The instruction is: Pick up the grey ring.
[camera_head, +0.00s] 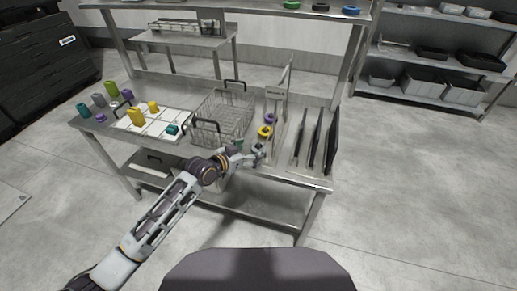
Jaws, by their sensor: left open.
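The grey ring (258,147) lies on the steel table (290,177) near its front edge, in front of the yellow ring (264,132) and the purple ring (269,118). My left gripper (254,157) is open, its fingertips close to the grey ring. The fingers partly cover the ring, and I cannot tell whether they touch it. My right gripper is not in view.
A wire basket (225,112) with dark handles stands left of the rings. Dark upright panels (318,140) stand right of them. A white gridded tray (160,122) with coloured blocks is at the left. Shelves (435,60) stand at the back right.

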